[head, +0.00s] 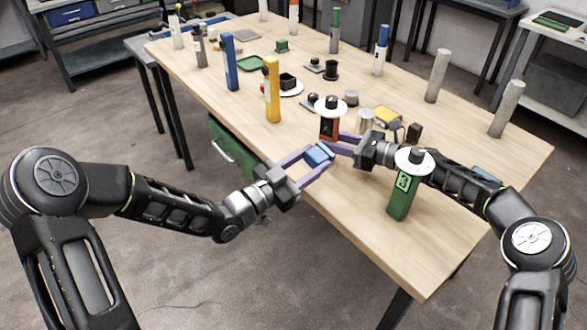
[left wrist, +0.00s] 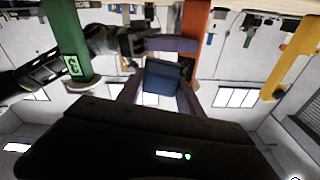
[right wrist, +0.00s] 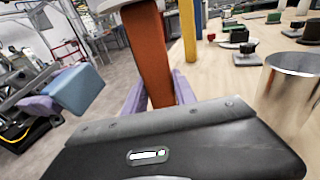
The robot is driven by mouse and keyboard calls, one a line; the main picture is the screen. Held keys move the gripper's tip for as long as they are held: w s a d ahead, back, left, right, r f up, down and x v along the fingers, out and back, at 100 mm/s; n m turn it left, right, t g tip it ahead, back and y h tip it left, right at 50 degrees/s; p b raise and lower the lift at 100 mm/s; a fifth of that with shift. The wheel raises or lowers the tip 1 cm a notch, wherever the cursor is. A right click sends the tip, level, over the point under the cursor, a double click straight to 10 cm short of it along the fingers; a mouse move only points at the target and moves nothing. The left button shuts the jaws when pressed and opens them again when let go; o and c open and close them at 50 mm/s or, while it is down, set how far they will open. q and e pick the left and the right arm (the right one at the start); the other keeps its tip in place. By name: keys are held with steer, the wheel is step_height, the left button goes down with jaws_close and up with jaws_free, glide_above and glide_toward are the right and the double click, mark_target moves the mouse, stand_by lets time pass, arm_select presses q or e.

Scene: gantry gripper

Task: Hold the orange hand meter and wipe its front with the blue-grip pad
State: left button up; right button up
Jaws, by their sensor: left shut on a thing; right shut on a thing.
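The orange hand meter (head: 329,127), with a dark face and a white disc on top, stands upright near the table's front. My right gripper (head: 337,142) is shut on its lower part; in the right wrist view the orange body (right wrist: 150,60) rises between the purple fingers. My left gripper (head: 318,157) is shut on the blue-grip pad (head: 319,152), just in front of the meter. The right wrist view shows the pad (right wrist: 76,88) left of the meter with a gap between them. The left wrist view shows the pad (left wrist: 161,80) between the fingers. The pad's wiping face is not clear.
A green post (head: 400,203) with a white disc stands at the front right, close to my right arm. A yellow post (head: 271,90) and a blue post (head: 230,62) stand to the left. A metal cup (head: 365,121) and small items lie behind the meter. The front left tabletop is clear.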

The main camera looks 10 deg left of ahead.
mark_target(321, 148)
arm_select(q)
steer(key=r+y, duration=0.1)
steer(key=d+r+n+t+y, duration=0.1)
steer(key=r, duration=0.1)
steer(key=shift+w, duration=0.1)
steer(key=a+n+y, duration=0.1)
steer(key=a+n+t+y, duration=0.1)
steer(key=w+a+f+n+t+y, duration=0.1)
steer(key=a+y, duration=0.1)
steer(key=shift+w, duration=0.1)
steer(key=shift+x, duration=1.85)
steer(key=shift+w+d+f, duration=0.1)
steer(key=shift+w, duration=0.45)
steer(key=shift+w+d+f, duration=0.1)
steer(key=shift+w+d, duration=0.05)
steer(key=shift+w, duration=0.35)
steer(key=shift+s+d, duration=0.2)
steer(key=shift+d, duration=0.45)
steer(key=shift+s+d, duration=0.25)
steer(key=shift+d, duration=0.35)
steer(key=shift+s+d, duration=0.2)
steer(key=shift+d, duration=0.45)
